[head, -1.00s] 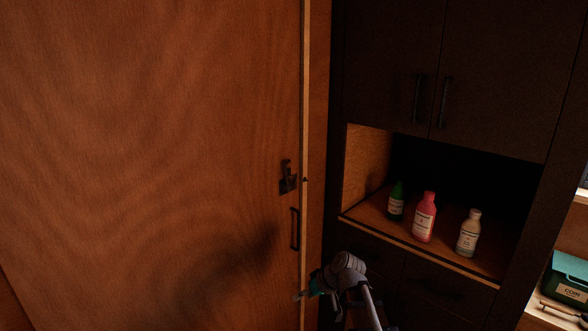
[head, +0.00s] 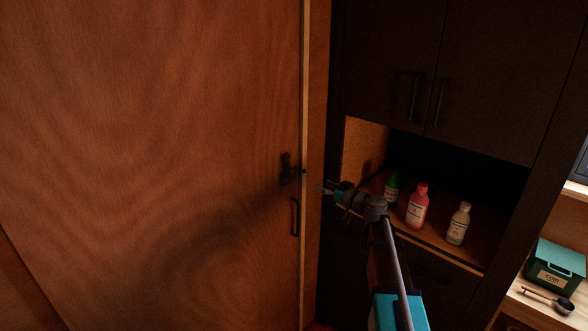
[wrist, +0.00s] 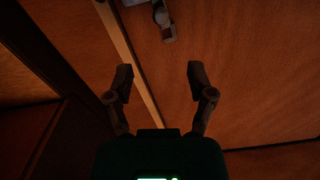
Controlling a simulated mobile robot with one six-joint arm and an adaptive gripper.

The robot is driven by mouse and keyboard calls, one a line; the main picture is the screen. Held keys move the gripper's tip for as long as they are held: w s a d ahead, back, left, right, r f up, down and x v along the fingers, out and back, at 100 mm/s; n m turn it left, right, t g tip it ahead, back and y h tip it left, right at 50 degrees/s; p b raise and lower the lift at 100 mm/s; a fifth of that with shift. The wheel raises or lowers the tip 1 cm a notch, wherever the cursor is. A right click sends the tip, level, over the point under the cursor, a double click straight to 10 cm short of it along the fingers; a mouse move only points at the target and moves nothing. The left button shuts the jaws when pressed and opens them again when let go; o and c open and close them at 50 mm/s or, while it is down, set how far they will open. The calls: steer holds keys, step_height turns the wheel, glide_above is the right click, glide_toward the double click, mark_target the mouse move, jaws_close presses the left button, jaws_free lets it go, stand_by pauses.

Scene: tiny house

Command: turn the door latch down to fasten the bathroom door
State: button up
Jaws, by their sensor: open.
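The wooden bathroom door (head: 150,150) looks closed and fills the left of the head view. Its small dark latch (head: 287,168) sits near the right edge of the door, with its lever seeming to point up. In the wrist view the latch (wrist: 163,20) shows at the top, partly cut off by the frame. My gripper (head: 322,188) is to the right of the latch and slightly lower, apart from it. In the wrist view my gripper (wrist: 160,78) has its two fingers spread with nothing between them.
A dark pull handle (head: 294,216) is on the door below the latch. A dark cabinet (head: 420,70) stands to the right. Its open shelf holds a green bottle (head: 392,189), a pink bottle (head: 417,206) and a white bottle (head: 459,224), close behind my arm.

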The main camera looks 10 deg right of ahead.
mark_target(295, 172)
steer(key=shift+w+a, duration=0.1)
stand_by(0.3)
steer(key=x, duration=1.3)
steer(key=shift+w+a+f, duration=0.1)
steer(key=shift+w+a, duration=0.05)
steer(key=shift+w, duration=0.05)
jaws_close()
